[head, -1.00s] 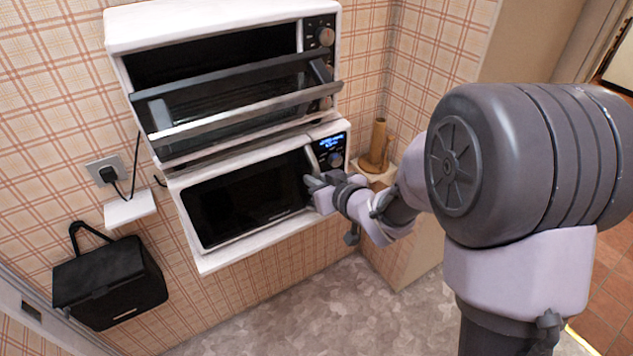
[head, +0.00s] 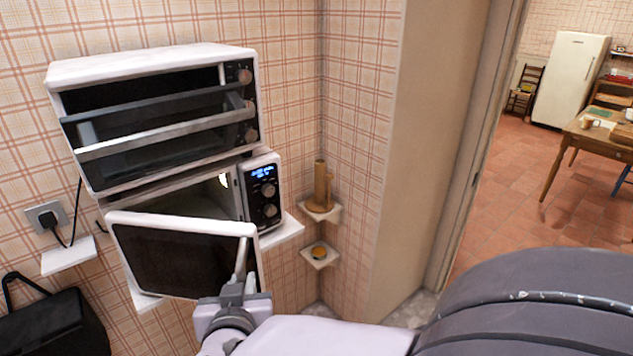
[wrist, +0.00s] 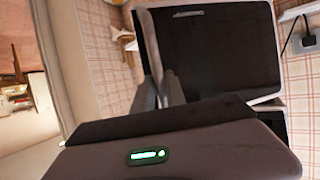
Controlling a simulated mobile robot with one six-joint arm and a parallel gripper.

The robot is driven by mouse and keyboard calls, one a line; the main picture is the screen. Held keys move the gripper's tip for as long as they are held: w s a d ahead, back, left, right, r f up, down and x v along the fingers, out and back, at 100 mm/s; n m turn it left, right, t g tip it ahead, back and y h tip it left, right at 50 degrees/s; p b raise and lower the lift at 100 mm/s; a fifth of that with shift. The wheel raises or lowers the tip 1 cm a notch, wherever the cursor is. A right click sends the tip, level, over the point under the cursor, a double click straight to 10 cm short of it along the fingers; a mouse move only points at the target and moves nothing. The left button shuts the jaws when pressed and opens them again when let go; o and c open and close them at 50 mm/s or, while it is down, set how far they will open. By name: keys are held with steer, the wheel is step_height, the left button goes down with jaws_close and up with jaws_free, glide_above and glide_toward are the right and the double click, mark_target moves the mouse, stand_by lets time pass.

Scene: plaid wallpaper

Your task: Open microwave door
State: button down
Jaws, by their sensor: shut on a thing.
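The white microwave (head: 262,190) stands below a toaster oven, with its blue display and knobs on the right. Its door (head: 180,250), white-framed with a dark window, is swung partly open, hinged at the left. The lit cavity shows behind it. My gripper (head: 236,285) is at the door's right edge, shut on the handle (head: 241,258). In the wrist view, the gripper fingers (wrist: 158,92) close around the handle (wrist: 160,50), and the dark door window (wrist: 215,50) fills the upper right.
A toaster oven (head: 155,70) with its glass door tilted down sits above. Corner shelves (head: 322,212) hold a brown wooden object (head: 322,185). A black bag (head: 50,325) hangs at lower left. A doorway opens to another room with a fridge (head: 570,80) and table.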

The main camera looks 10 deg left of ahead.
steer(key=s+a+m+h+p, duration=0.2)
steer(key=s+a+p, duration=0.4)
steer(key=s, duration=0.4)
steer(key=s+a+m+h+p, duration=0.2)
steer(key=s+a+h+p, duration=0.1)
steer(key=s+a+p, duration=0.3)
steer(key=shift+s+a+r+m+p, duration=0.15)
steer(key=shift+s+a+m+p, duration=0.2)
steer(key=shift+s+p, duration=1.35)
steer(key=shift+s+b, duration=0.25)
steer(key=shift+b, duration=0.05)
steer(key=c, duration=1.4)
jaws_free()
steer(key=shift+c, duration=0.2)
steer(key=shift+w, duration=0.15)
